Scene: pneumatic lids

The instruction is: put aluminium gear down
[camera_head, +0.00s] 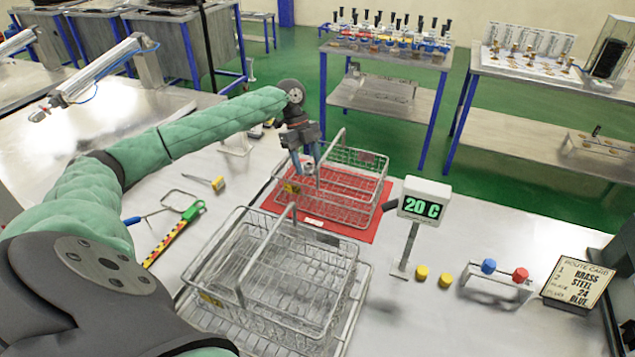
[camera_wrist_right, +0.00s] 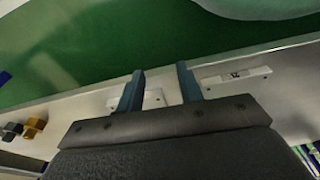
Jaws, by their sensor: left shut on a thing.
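My left gripper (camera_head: 306,162) hangs pointing down over the far wire basket (camera_head: 362,208), which stands on a red mat (camera_head: 365,233). It is shut on a small grey metal piece (camera_head: 308,169), probably the aluminium gear. The piece is mostly hidden by the fingers, and I cannot tell whether it touches anything below. My right gripper (camera_wrist_right: 160,88) shows only in the right wrist view. Its two blue fingers are apart with nothing between them.
A near wire basket (camera_head: 215,254) with a raised handle stands in front. A display reading 20 C (camera_head: 424,208), yellow plugs (camera_head: 421,272), a rack with blue and red knobs (camera_head: 500,285) and a route card (camera_head: 579,282) are to the right. A striped tool (camera_head: 172,236) lies left.

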